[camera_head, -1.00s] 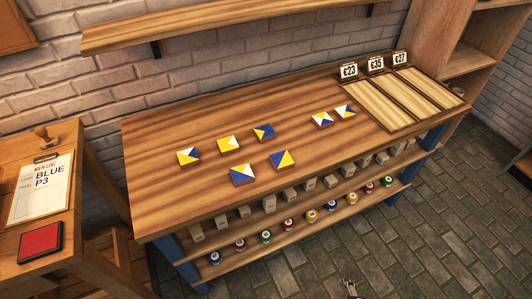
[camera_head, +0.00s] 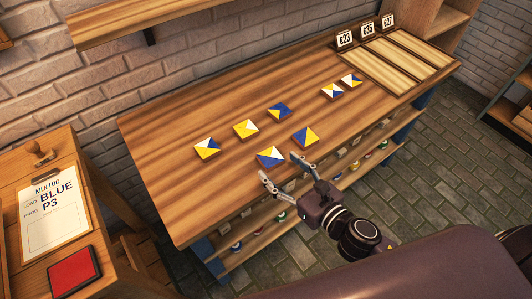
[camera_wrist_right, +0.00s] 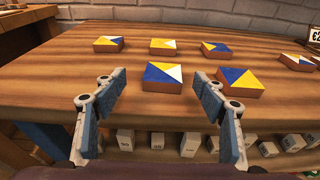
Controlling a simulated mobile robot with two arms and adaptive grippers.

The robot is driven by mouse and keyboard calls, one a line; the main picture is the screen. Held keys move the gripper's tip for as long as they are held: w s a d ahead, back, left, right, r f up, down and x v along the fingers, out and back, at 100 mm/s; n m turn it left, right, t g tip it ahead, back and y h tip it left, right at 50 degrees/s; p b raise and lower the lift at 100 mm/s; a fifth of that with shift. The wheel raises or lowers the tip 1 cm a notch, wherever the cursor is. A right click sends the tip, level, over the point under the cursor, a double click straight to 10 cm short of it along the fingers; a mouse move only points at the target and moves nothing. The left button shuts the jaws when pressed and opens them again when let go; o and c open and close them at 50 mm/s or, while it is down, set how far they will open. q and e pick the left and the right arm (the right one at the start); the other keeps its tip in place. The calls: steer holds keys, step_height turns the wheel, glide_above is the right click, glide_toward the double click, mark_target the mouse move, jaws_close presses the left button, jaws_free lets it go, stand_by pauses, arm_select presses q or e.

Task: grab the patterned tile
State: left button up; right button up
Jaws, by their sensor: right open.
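Several square tiles with blue, yellow and white triangle patterns lie on the wooden table (camera_head: 180,200). The near blue, yellow and white tile (camera_head: 270,157) lies by the front edge, and it shows between and beyond my fingers in the right wrist view (camera_wrist_right: 163,76). A blue and yellow tile (camera_head: 306,136) lies to its right. Behind them are a white, blue and yellow tile (camera_head: 207,148), a yellow and white tile (camera_head: 245,129) and a blue and yellow tile (camera_head: 279,111). My right gripper (camera_head: 278,165) is open and empty, just in front of the near tile. My left gripper is not in view.
Two more tiles (camera_head: 332,91) lie further right, near wooden trays (camera_head: 405,60) with price signs (camera_head: 367,30). A shelf below the tabletop holds small blocks and coloured jars (camera_head: 236,247). At left a side table holds a clipboard (camera_head: 55,215), a stamp and a red pad (camera_head: 74,271).

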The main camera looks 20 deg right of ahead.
mark_target(268, 155)
steer(key=shift+w+a, duration=0.2)
steer(key=shift+w, duration=0.2)
steer(key=shift+d, duration=0.1)
steer(key=x, duration=0.2)
steer(key=p+x, duration=0.1)
steer(key=x, duration=0.1)
steer(key=shift+w+d+f, duration=0.15)
steer(key=shift+w+f, duration=0.15)
steer(key=shift+w, duration=0.2)
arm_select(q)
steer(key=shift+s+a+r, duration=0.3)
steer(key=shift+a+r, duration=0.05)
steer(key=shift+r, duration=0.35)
arm_select(e)
steer(key=shift+f, duration=0.1)
steer(key=c, duration=1.4)
